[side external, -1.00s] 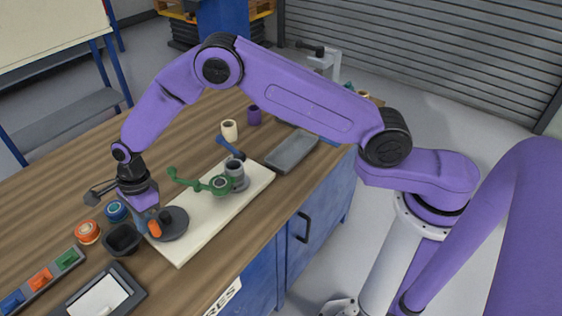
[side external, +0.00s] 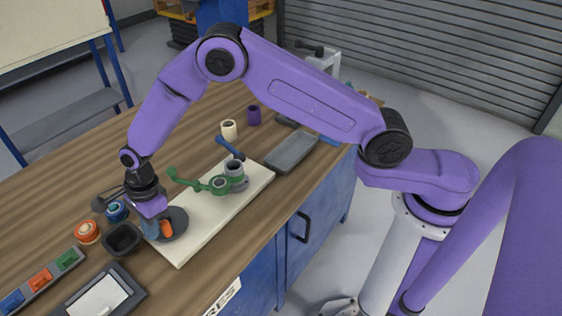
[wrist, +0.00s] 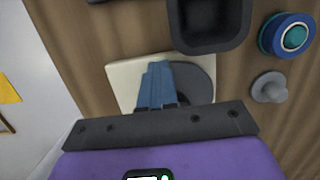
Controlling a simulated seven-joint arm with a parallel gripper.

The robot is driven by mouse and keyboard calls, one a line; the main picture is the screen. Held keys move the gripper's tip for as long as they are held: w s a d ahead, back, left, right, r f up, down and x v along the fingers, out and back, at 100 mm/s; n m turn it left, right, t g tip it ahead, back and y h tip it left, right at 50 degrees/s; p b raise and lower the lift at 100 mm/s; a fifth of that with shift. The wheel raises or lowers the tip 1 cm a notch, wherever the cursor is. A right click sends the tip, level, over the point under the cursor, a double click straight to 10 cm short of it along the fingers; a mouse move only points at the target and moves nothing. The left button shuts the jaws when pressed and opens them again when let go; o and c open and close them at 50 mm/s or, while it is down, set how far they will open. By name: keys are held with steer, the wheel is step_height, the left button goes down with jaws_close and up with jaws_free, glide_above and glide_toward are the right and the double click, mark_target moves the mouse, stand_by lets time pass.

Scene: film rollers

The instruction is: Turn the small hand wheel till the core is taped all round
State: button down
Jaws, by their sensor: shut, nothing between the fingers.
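The hand wheel is a dark grey disc (side external: 178,221) with an orange grip (side external: 166,229), at the near-left end of the cream board (side external: 205,228). My gripper (side external: 150,232) is shut and empty, pointing down at the wheel's left side, right beside the orange grip; I cannot tell whether they touch. In the wrist view its blue fingers (wrist: 158,68) are together in front of the grey disc (wrist: 198,80). A grey upright core (side external: 235,169) stands at the board's far half, with a green arm and roller (side external: 218,184) against it. Green shows low on the core; how far round is hidden.
A black open bin (side external: 122,238), an orange button (side external: 87,231) and a blue button (side external: 117,211) stand close left of the wheel. A blue lever (side external: 228,146) stands behind the core. A grey tray (side external: 292,152) lies beyond the board.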

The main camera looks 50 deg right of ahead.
mark_target(166, 225)
steer(key=shift+s+d, duration=0.15)
steer(key=shift+s, duration=0.1)
steer(key=shift+s+d, duration=0.5)
steer(key=shift+s, duration=0.25)
steer(key=shift+d, duration=0.15)
steer(key=shift+s+d, duration=0.4)
steer(key=shift+d, duration=0.05)
stand_by(0.4)
steer(key=shift+s+d, duration=0.25)
steer(key=shift+d, duration=0.4)
steer(key=shift+d, duration=0.1)
